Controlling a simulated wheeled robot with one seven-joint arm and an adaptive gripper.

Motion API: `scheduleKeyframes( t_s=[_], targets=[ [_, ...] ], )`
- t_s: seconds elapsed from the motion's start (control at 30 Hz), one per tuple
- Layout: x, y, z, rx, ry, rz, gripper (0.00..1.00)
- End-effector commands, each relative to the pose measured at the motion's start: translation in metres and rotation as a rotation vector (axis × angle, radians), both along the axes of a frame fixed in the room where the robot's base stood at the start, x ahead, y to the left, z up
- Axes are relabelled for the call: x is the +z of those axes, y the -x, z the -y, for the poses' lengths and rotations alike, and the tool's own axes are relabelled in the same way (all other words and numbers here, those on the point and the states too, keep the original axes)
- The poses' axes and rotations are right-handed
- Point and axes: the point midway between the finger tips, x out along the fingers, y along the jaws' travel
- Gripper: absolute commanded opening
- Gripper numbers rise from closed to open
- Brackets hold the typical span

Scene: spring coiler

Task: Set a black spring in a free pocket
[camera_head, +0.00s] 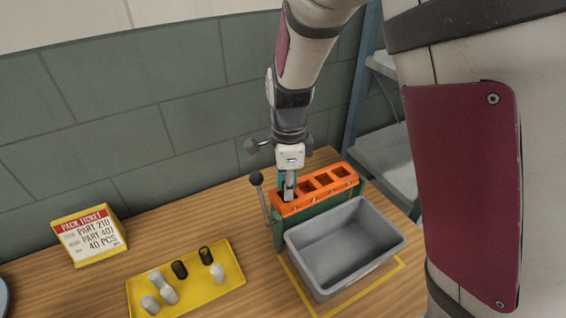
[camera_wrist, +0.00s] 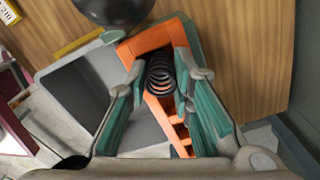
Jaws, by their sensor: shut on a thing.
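My gripper (camera_head: 289,192) points down at the left end of the orange pocket rack (camera_head: 317,189). In the wrist view its green-padded fingers (camera_wrist: 165,80) are shut on a black spring (camera_wrist: 160,72), which stands between the fingertips over the orange rack (camera_wrist: 142,42). The fingers hide the spring in the head view, and I cannot tell how far it is in the leftmost pocket. The other visible pockets to the right look empty. Two more dark springs (camera_head: 179,269) (camera_head: 206,255) lie on the yellow tray (camera_head: 222,287) with several pale ones.
A grey bin (camera_head: 345,245) stands right in front of the rack. A lever with a black knob (camera_head: 256,178) rises at the rack's left end; the knob (camera_wrist: 112,8) is close to the fingers in the wrist view. A pack ticket (camera_head: 90,234) stands at the left.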

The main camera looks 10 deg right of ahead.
Motion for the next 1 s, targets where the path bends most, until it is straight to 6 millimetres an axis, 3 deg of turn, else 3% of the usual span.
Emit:
scheduleKeyframes(
  t_s=[0.17, 0.2, 0.27, 0.67, 0.77, 1.0],
  targets=[
    [0.0, 0.0, 0.0, 0.0, 0.0, 0.0, 0.0],
    [0.0, 0.0, 0.0, 0.0, 0.0, 0.0, 0.3],
    [0.0, 0.0, 0.0, 0.0, 0.0, 0.0, 0.44],
    [0.005, 0.0, -0.001, 0.001, -0.001, 0.001, 0.45],
    [0.016, -0.001, -0.001, 0.004, -0.002, 0.003, 0.45],
    [0.064, -0.001, -0.001, 0.002, -0.003, 0.005, 0.45]
  ],
)
